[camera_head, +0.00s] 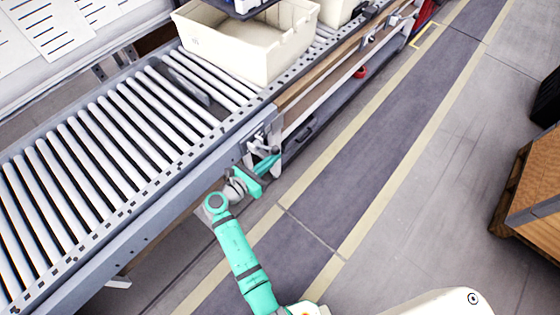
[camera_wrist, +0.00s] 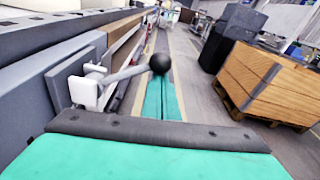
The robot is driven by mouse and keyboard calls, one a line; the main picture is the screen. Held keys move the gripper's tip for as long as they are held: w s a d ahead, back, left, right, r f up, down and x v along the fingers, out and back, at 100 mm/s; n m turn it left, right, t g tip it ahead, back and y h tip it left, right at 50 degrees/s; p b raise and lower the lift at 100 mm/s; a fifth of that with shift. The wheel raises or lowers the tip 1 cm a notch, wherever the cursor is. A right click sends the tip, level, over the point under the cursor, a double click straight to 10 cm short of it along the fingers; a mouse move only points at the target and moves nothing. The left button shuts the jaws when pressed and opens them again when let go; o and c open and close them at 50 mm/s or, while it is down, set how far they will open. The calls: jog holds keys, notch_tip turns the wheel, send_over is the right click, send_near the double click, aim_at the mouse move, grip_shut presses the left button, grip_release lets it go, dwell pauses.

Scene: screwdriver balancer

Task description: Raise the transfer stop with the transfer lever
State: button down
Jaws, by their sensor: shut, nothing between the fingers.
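The transfer lever (camera_wrist: 125,74) is a grey rod with a black ball knob (camera_wrist: 160,63). It sticks out to the right from a white bracket (camera_wrist: 85,90) on the conveyor's side, tilted slightly up in the wrist view. My gripper (camera_head: 268,161) is shut and empty at the conveyor's side. Its teal fingers (camera_wrist: 163,100) point forward, and the knob overlaps them in the wrist view; I cannot tell whether they touch. In the head view the lever is mostly hidden by my gripper. A dark grey bar (camera_head: 187,84) among the rollers looks like the transfer stop; its height is unclear.
The roller conveyor (camera_head: 150,189) runs along the left, with a cream tote (camera_head: 225,42) beyond the dark bar. A wooden crate (camera_head: 538,175) stands on a pallet at the right. The marked floor lane (camera_head: 350,170) between them is clear.

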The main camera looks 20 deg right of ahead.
jog(key=shift+w+a+r, duration=0.1)
jog(key=shift+w+r, duration=0.1)
jog(key=shift+r, duration=0.15)
dwell(0.3)
notch_tip(320, 180, down, 4)
jog(key=s+f+v, duration=0.1)
jog(key=v, duration=0.8)
jog(key=shift+r, duration=0.35)
